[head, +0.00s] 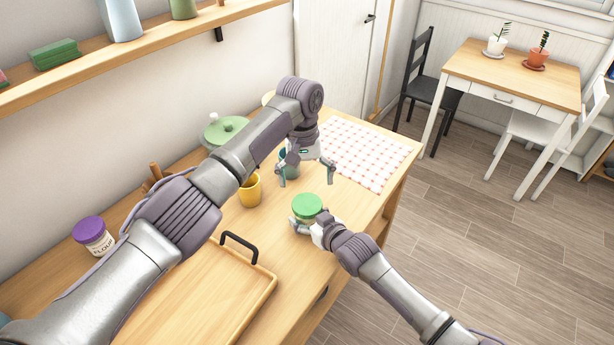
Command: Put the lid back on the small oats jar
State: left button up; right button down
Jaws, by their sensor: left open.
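A small jar (298,218) with a green lid (307,204) stands on the wooden counter near its front edge. The lid sits on top of the jar and looks about level; whether it is fully seated I cannot tell. The jar's label is hidden. My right gripper (305,230) is around the jar's body below the lid and appears shut on it, though its fingers are partly hidden. My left gripper (306,180) is open and empty, fingers pointing down, beyond the jar and apart from the lid.
A yellow mug (250,191) and a teal mug (289,158) stand near my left arm. A green-lidded pot (225,130) is behind it. A flour jar (95,238) with a purple lid and a wooden tray (262,290) are left. A checked cloth (365,150) lies right.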

aim_at(307, 204)
pick_arm(q)
jog(key=n, duration=0.7)
jog(key=shift+s+r+n+t, duration=0.1)
jog(key=shift+r+n+t, duration=0.2)
jog(key=n, duration=0.3)
jog(key=shift+r+n+y, duration=0.15)
jog(key=shift+n+y, duration=0.15)
jog(key=shift+n, duration=0.1)
jog(key=n, duration=0.3)
jog(key=shift+s+d+r+n, duration=0.1)
jog(key=shift+r+n, duration=0.05)
jog(key=shift+n, duration=0.25)
jog(key=shift+f, duration=4.05)
